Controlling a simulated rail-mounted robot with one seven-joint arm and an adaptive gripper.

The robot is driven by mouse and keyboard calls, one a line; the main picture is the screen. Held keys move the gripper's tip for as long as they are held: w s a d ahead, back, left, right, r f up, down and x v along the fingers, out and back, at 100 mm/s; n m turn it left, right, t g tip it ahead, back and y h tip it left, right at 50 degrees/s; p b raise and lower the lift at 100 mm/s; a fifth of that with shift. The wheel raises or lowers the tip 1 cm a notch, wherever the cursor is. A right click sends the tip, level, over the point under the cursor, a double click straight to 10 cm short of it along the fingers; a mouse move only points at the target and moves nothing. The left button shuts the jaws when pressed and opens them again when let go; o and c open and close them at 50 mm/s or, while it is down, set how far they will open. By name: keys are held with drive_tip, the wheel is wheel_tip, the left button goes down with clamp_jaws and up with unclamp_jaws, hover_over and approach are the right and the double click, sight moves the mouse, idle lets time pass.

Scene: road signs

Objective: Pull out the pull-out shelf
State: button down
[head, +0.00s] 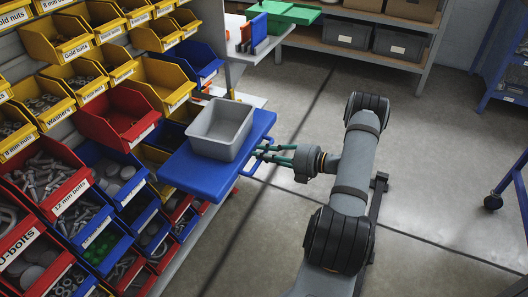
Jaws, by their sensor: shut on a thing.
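The pull-out shelf (188,174) is a blue board that juts out from the rack of bins on the left. A grey open tub (219,129) stands on it and looks empty. My gripper (262,153), with green fingers, reaches in from the right and is shut at the shelf's right edge, beside the tub. The exact spot where the fingers grip is small and partly hidden.
Yellow, red and blue bins (125,117) with bolts, nuts and washers fill the rack at left. A green tray (290,14) sits at the top. A storage shelf (420,52) with grey boxes stands behind. A blue wheeled frame (508,185) is at right. Floor around my arm is clear.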

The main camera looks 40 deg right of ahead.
drive_tip(key=c, duration=1.7)
unclamp_jaws()
drive_tip(key=shift+o, duration=0.3)
drive_tip(key=v, duration=1.2)
drive_tip(key=shift+w+f, duration=0.1)
